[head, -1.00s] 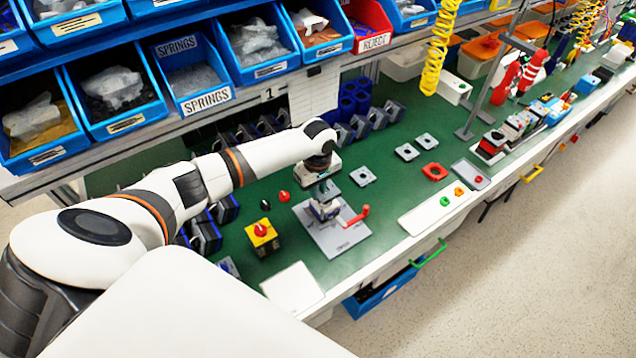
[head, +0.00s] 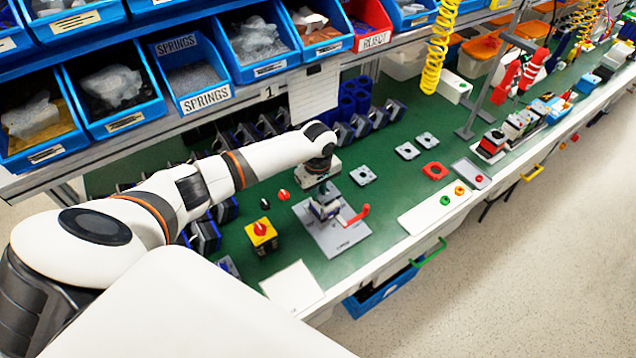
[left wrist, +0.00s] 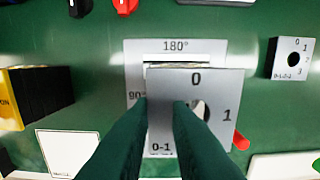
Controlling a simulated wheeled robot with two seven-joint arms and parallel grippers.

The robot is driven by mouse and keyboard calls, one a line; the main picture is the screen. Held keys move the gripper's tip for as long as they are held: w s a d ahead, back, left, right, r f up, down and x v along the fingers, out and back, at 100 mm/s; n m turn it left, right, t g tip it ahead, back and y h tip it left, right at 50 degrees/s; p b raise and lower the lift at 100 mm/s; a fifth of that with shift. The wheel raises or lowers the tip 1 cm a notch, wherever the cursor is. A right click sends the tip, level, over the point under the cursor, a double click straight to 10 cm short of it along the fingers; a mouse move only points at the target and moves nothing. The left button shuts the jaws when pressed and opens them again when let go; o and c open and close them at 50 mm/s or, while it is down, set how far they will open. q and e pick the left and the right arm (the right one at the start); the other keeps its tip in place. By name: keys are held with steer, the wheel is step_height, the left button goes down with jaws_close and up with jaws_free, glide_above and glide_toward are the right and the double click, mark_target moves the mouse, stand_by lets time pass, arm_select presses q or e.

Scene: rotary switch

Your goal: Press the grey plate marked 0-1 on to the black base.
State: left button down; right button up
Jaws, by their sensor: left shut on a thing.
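The grey plate marked 0-1 (left wrist: 214,84) is between the fingers of my left gripper (left wrist: 158,108) in the left wrist view; its 0, 1 and central hole show. My left gripper (head: 322,190) is shut on it, above the clamp fixture with the red handle (head: 358,214) on the grey angle-marked mat (head: 338,238). A dark block (head: 326,209) shows small in the fixture below the gripper. The black base cannot be made out clearly; the plate covers that spot in the left wrist view. I cannot tell whether plate and base touch. My right gripper is not in view.
A yellow-topped switch with a red knob (head: 261,233) stands left of the mat. Red and black knobs lie behind. A white sheet (head: 291,288) lies at the front edge. Blue bins hang above.

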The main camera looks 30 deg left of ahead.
arm_select(q)
steer(key=shift+f+b, duration=0.3)
steer(key=shift+f, duration=0.65)
steer(key=c, duration=1.3)
jaws_free()
steer(key=shift+s+r, duration=0.1)
steer(key=shift+s, duration=0.05)
steer(key=shift+r, duration=0.1)
steer(key=shift+r, duration=0.25)
step_height(320, 180, up, 11)
steer(key=b, duration=0.2)
steer(key=shift+r, duration=0.15)
steer(key=shift+s, duration=0.15)
